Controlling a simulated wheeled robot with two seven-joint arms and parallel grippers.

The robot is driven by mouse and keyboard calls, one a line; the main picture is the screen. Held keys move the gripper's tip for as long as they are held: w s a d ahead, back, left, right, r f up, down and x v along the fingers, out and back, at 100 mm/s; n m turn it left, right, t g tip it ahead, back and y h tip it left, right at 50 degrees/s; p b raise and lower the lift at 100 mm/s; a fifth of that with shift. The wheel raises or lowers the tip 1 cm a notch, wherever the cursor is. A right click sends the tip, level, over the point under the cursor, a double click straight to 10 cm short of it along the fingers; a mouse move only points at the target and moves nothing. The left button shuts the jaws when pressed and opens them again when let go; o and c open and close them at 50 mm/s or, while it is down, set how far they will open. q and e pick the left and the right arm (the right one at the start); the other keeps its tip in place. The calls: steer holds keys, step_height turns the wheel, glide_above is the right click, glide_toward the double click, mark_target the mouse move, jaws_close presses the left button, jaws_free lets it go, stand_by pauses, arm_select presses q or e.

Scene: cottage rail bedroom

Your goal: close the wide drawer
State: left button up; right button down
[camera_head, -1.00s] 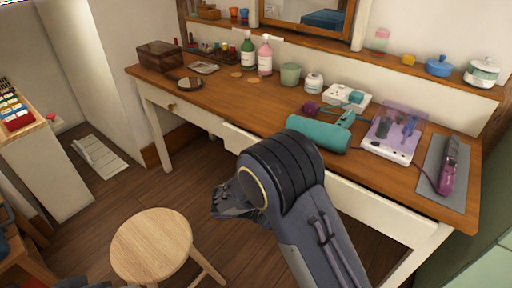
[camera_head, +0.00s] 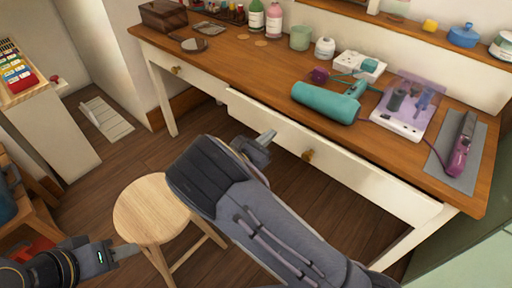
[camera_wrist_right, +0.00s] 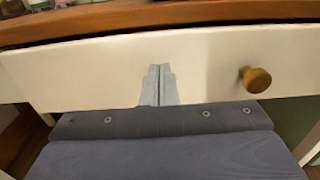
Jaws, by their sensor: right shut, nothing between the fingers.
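The wide drawer (camera_head: 365,182) is the long white front under the wooden desk top, with a brass knob (camera_head: 307,155). Its left end stands out a little from the desk frame, so it looks slightly open. In the right wrist view the drawer front (camera_wrist_right: 90,75) spans the picture, with a dark gap above it and the knob (camera_wrist_right: 255,79) at right. My right gripper (camera_head: 268,136) is shut and empty, its fingertips (camera_wrist_right: 160,70) before the front, left of the knob; contact is unclear. My left gripper (camera_head: 128,250) is low at the left, far from the drawer; its jaw opening is unclear.
A round wooden stool (camera_head: 152,210) stands between my grippers. A smaller drawer with a brass knob (camera_head: 176,70) is at the desk's left. A teal hair dryer (camera_head: 325,102), a purple-and-white organizer (camera_head: 405,108) and a grey mat (camera_head: 455,150) lie on top.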

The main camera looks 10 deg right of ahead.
mark_target(280, 125)
arm_select(q)
steer(key=shift+f, duration=0.2)
arm_select(e)
steer(key=shift+x, duration=1.55)
steer(key=x, duration=0.4)
steer(key=shift+w+d, duration=0.15)
arm_select(q)
steer(key=shift+s+a, duration=0.1)
steer(key=shift+s, duration=0.05)
arm_select(e)
steer(key=shift+r, duration=0.2)
arm_select(q)
steer(key=shift+r, duration=0.1)
